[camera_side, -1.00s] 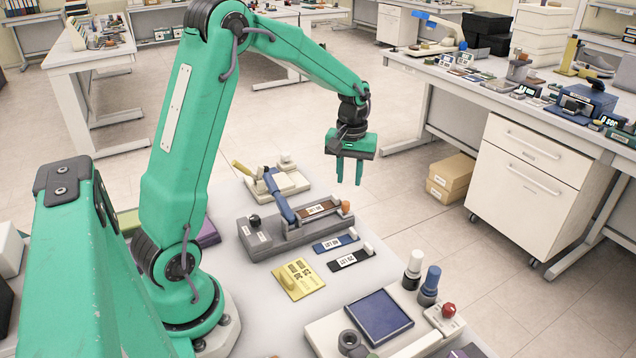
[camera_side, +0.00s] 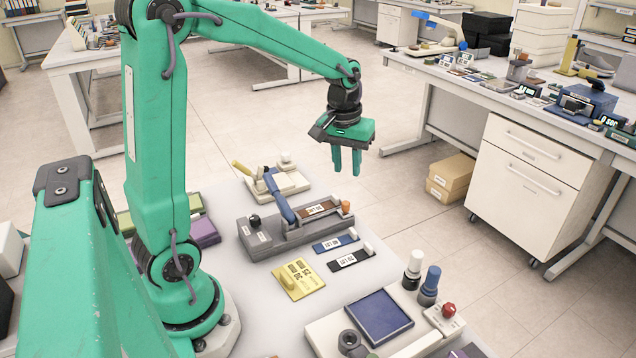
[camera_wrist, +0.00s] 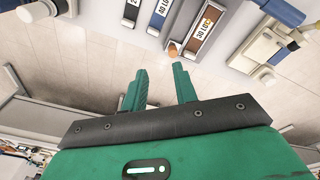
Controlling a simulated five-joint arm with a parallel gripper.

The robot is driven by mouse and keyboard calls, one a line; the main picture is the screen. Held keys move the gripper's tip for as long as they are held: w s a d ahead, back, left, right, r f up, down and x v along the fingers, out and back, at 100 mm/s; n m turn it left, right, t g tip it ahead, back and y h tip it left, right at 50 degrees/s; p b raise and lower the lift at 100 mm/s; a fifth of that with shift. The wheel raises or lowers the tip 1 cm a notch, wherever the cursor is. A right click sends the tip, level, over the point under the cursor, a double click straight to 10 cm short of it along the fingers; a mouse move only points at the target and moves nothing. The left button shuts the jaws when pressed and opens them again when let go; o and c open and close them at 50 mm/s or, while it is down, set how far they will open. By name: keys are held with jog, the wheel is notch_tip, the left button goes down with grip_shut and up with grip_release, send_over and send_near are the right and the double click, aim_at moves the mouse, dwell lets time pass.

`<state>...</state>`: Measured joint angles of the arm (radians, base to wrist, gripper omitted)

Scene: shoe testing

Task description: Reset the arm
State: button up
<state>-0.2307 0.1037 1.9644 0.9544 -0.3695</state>
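My gripper (camera_side: 346,160) hangs in the air with its green fingers pointing down, above and behind the grey test fixture (camera_side: 290,232) in the side view. In the wrist view my gripper (camera_wrist: 160,88) has its two fingers apart with nothing between them. The fixture has a blue lever (camera_side: 278,198) and holds a brown strip (camera_side: 316,208). The brown strip also shows in the wrist view (camera_wrist: 203,28). My gripper touches nothing.
A blue strip (camera_side: 335,243), a black strip (camera_side: 351,259) and a yellow plate (camera_side: 298,280) lie on the white table. A tray with a blue pad (camera_side: 379,317) and bottles (camera_side: 429,286) stand at the front right. A side bench (camera_side: 500,92) is at the right.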

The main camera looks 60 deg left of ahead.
jog(key=s+d+r+m+t, duration=0.2)
jog(key=s+d+r+m, duration=0.1)
jog(key=s, duration=0.5)
jog(key=s+d+r+m+t, duration=0.2)
jog(key=s+d+r+m, duration=0.1)
jog(key=s+d, duration=0.3)
jog(key=shift+s+m, duration=0.4)
jog(key=shift+s, duration=0.9)
jog(key=shift+d, duration=0.1)
